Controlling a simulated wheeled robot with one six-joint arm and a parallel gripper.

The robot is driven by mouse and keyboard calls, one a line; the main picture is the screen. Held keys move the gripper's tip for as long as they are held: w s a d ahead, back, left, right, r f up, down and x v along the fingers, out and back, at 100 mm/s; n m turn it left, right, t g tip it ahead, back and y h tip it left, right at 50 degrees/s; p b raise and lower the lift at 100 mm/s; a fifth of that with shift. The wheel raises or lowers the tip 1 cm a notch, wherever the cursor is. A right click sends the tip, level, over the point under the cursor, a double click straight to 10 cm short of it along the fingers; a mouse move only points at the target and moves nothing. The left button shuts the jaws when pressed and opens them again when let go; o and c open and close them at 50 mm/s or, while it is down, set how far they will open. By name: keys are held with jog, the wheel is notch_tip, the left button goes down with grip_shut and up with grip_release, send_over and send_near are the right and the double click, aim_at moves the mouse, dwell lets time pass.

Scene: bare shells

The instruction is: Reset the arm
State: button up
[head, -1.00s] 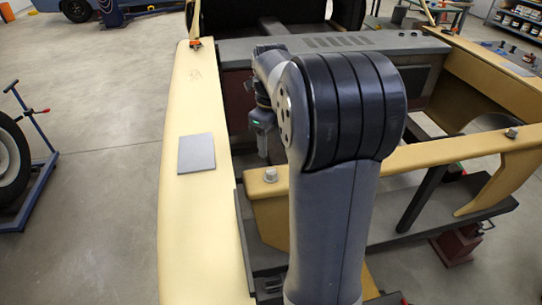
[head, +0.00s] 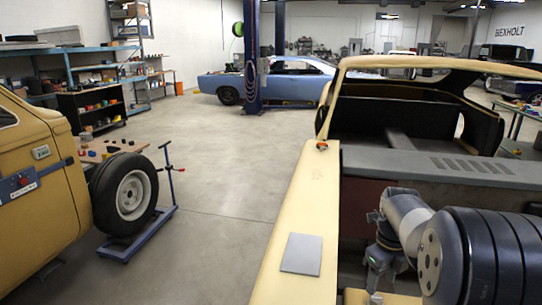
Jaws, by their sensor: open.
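My arm (head: 430,235) shows at the lower right of the head view, folded over the open bay of a bare cream car shell (head: 297,215). My gripper (head: 376,284) hangs down at its end, to the right of the shell's cream side rail. It is small and partly dark against the bay, and its jaws look open with nothing seen between them. The lower part of my arm is cut off by the picture's edge.
A grey flat pad (head: 301,254) lies on the cream rail, left of my gripper. A yellow vehicle (head: 45,190) and a wheel on a blue stand (head: 130,195) are at left. Clear concrete floor (head: 225,165) lies between. A blue car (head: 275,82) and lift post stand behind.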

aim_at(377, 298)
notch_tip(377, 298, down, 5)
jog(key=shift+n, duration=0.3)
jog(key=shift+r, duration=0.1)
